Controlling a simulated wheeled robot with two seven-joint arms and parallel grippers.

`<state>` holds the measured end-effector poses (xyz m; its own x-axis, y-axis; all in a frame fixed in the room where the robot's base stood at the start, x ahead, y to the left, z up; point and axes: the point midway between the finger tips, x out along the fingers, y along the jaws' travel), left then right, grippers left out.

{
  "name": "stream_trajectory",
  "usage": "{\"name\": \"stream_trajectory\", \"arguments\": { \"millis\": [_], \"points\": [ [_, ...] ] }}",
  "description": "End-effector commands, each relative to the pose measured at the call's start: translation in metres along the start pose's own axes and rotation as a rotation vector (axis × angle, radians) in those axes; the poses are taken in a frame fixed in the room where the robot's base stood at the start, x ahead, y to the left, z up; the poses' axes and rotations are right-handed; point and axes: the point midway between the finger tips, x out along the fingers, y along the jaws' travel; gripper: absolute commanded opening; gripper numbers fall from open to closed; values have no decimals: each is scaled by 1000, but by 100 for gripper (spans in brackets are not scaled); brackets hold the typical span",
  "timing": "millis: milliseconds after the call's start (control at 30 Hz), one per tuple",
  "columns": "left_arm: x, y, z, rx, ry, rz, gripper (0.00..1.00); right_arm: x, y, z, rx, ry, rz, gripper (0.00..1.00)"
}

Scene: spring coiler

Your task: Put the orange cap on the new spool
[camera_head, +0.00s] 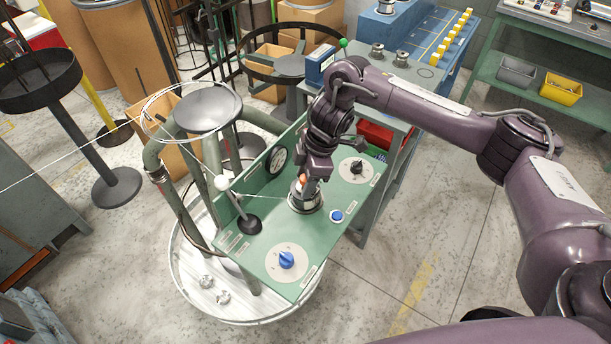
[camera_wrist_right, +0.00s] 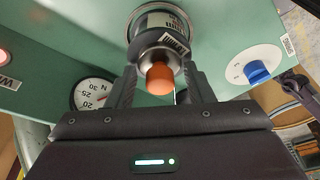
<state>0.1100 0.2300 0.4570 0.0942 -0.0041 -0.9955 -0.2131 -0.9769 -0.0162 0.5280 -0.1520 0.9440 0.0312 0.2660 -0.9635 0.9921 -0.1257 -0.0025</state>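The spool (camera_head: 306,202) stands upright on the green panel of the coiler; it also shows in the right wrist view (camera_wrist_right: 158,22). The orange cap (camera_wrist_right: 160,79) sits at the spool's near end, in line with its metal neck; whether it is fully seated cannot be told. In the head view, only a little of the cap (camera_head: 302,179) shows under my gripper. My right gripper (camera_wrist_right: 161,82) is open, its fingers on either side of the cap with gaps to it. Its fingertips reach close to the metal neck. My left gripper is not in view.
The green panel (camera_head: 245,255) carries a blue knob (camera_head: 287,259), a blue button (camera_head: 337,216), a black knob (camera_head: 357,168), a gauge (camera_head: 277,160) and a black-based lever (camera_head: 248,224). A thin wire runs to the spool. A grey disc (camera_head: 208,108) stands behind, left.

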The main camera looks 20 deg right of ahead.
Motion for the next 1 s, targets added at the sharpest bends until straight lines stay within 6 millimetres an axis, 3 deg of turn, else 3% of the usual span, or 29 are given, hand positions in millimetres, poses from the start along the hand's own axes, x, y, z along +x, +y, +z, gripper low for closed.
{"name": "stream_trajectory", "arguments": {
  "millis": [100,467,667,800,1000],
  "points": [
    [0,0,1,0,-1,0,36,0,0,0,0,0,0,63],
    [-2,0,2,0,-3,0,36,-6,0,-2,-2,0,2,63],
    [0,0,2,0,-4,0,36,-37,2,-3,-3,0,7,63],
    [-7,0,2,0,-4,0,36,-73,2,-3,-3,-1,8,63],
    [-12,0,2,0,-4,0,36,-109,1,-3,-2,-1,7,63]
  ]
}}
